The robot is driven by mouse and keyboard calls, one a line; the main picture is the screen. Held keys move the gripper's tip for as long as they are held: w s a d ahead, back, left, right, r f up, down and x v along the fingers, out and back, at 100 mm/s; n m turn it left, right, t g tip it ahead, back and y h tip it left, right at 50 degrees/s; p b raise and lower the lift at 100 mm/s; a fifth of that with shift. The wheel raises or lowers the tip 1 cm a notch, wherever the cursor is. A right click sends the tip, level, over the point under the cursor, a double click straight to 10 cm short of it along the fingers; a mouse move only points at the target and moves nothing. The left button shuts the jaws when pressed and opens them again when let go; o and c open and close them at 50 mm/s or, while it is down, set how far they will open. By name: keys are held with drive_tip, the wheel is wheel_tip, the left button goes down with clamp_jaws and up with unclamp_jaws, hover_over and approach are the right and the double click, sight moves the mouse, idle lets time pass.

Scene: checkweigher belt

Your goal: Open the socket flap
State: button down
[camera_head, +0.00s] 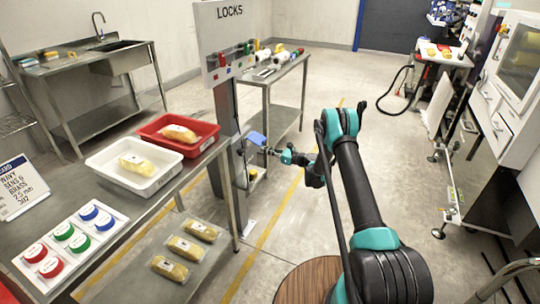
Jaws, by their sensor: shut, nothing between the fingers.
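A small blue piece (257,139), which looks like the socket flap, shows at the side of the grey post under the LOCKS board. It looks slanted, but it is too small to tell how far it stands open. My gripper (268,151) is shut and empty, with its tip right at the lower right of the blue piece. I cannot tell whether they touch. The socket behind the flap cannot be made out.
The LOCKS board (229,45) stands above on its post (226,110). A steel table (110,195) with white and red trays is at left. A steel side table (285,75) stands behind. Open floor (300,215) lies right of the post.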

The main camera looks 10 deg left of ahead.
drive_tip(key=shift+s+d+r, duration=0.15)
drive_tip(key=shift+r, duration=0.8)
drive_tip(key=shift+d+r+h, duration=0.15)
drive_tip(key=shift+r+h, duration=0.15)
drive_tip(key=shift+r, duration=0.15)
drive_tip(key=shift+s+d+r+g+h, duration=0.15)
drive_tip(key=shift+r+g+h, duration=0.1)
drive_tip(key=shift+r+h, duration=0.3)
drive_tip(key=shift+d+r+g+h, duration=0.1)
drive_tip(key=shift+r+g+h, duration=0.15)
drive_tip(key=shift+r+h, duration=0.25)
wheel_tip(320, 180, up, 6)
drive_tip(key=g+h, duration=0.2)
drive_tip(key=h, duration=0.3)
hover_over(264, 142)
drive_tip(key=d, duration=0.1)
drive_tip(key=shift+d, duration=0.2)
drive_tip(key=shift+r, duration=0.1)
